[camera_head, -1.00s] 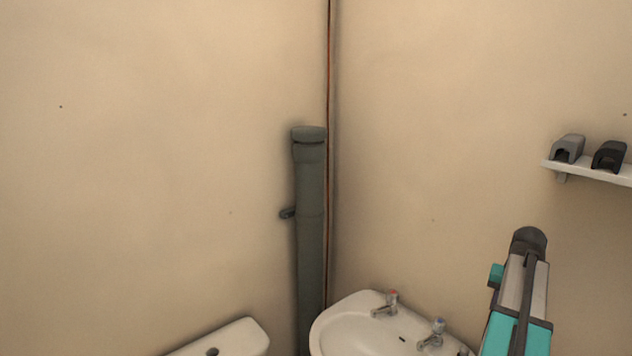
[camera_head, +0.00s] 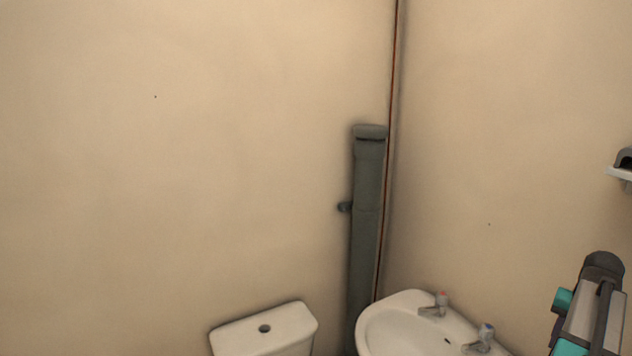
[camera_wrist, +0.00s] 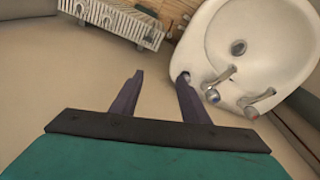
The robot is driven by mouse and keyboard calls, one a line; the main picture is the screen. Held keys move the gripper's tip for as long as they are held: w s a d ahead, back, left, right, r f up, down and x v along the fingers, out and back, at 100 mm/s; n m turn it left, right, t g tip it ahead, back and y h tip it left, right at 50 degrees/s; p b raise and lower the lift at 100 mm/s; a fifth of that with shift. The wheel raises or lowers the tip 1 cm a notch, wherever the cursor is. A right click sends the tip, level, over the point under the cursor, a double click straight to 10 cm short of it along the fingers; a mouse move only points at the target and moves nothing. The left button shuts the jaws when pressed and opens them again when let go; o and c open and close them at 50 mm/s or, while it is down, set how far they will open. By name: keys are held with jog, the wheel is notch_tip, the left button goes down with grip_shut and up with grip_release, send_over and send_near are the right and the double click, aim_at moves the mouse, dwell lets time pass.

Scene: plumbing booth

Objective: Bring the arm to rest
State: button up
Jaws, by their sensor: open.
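My gripper (camera_wrist: 158,98) shows in the wrist view with its two dark fingers apart and nothing between them. The fingers stand out over the beige wall and floor area, with the right finger close in the picture to the washbasin's edge; I cannot tell the distance. In the head view a teal and grey part of my arm shows at the lower right, but the fingers are not visible there.
A white washbasin (camera_head: 395,328) with two taps stands in the corner, also in the wrist view (camera_wrist: 220,60). A toilet cistern (camera_head: 265,335) stands left of a grey pipe (camera_head: 367,220). A white slatted unit (camera_wrist: 115,22) shows in the wrist view.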

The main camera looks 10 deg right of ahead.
jog(key=w+a+f+n, duration=0.2)
jog(key=w+a+f, duration=0.3)
jog(key=a, duration=0.4)
jog(key=w+a+f+n, duration=0.2)
jog(key=w+a+f, duration=0.3)
jog(key=a, duration=0.3)
jog(key=w+a+f+n, duration=0.1)
jog(key=w+a+f, duration=0.45)
jog(key=a, duration=0.35)
jog(key=s+a+f+n+y, duration=0.1)
jog(key=a+f+n, duration=0.35)
jog(key=a, duration=1.05)
jog(key=s+a+f+n, duration=0.1)
jog(key=a+f+n, duration=0.1)
jog(key=a+f, duration=0.95)
jog(key=s+a+f+g+b, duration=0.1)
jog(key=s+f+g+b, duration=0.2)
jog(key=s+f, duration=1)
jog(key=s+a+f+g+b, duration=0.2)
jog(key=s+f+g+b, duration=0.1)
jog(key=s+f+b, duration=0.6)
jog(key=s+f, duration=0.4)
jog(key=f, duration=0.1)
jog(key=shift+s+a+f+g, duration=0.15)
jog(key=shift+a+g, duration=0.1)
jog(key=shift+g, duration=0.05)
